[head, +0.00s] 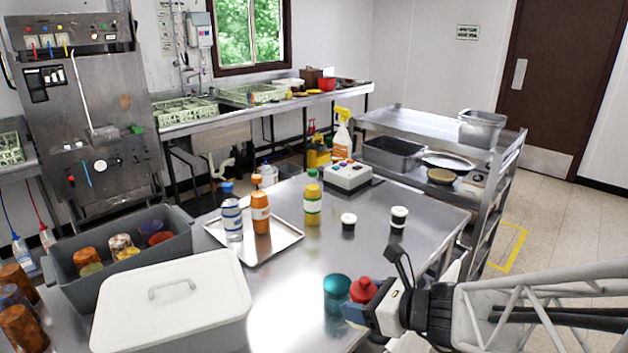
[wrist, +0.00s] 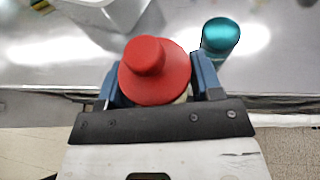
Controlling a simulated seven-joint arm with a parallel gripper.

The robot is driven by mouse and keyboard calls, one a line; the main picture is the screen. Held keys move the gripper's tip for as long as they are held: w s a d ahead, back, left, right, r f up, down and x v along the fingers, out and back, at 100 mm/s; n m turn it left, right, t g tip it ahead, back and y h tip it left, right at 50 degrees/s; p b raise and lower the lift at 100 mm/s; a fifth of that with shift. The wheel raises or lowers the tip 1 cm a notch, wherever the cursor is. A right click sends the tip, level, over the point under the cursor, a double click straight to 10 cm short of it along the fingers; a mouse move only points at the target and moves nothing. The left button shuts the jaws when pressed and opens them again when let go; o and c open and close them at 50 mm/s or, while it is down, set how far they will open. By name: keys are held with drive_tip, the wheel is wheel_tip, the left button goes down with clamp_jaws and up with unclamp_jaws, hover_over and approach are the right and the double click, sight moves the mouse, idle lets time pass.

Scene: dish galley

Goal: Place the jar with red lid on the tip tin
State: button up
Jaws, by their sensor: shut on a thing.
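The jar with the red lid (head: 362,290) is in my gripper (head: 358,307), near the table's front right edge. In the wrist view its round red lid with a knob (wrist: 152,72) sits between the two blue fingers of my gripper (wrist: 155,88), which are shut on the jar. The lid hides most of the jar's body. A teal cylinder (head: 337,287), probably the tip tin, stands on the steel table just left of the jar. In the wrist view the teal cylinder (wrist: 220,36) is up and right of the jar, apart from it. Nothing is on its top.
A white lidded bin (head: 205,292) and a grey tub (head: 67,262) of jars stand left. A tray (head: 285,238) holds bottles. Two small black-and-white jars (head: 348,221) (head: 398,217) and a button box (head: 348,177) stand farther back. The table's middle is clear.

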drive_tip(key=w+a, duration=0.1)
drive_tip(key=w, duration=0.4)
drive_tip(key=w+a+f, duration=0.1)
drive_tip(key=w, duration=0.4)
drive_tip(key=w+a, duration=0.1)
drive_tip(key=w, duration=0.4)
drive_tip(key=shift+w+f, duration=0.2)
drive_tip(key=shift+w, duration=0.15)
drive_tip(key=shift+f, duration=1.8)
drive_tip(key=shift+f, duration=0.1)
drive_tip(key=o, duration=1.1)
drive_tip(key=v, duration=1.2)
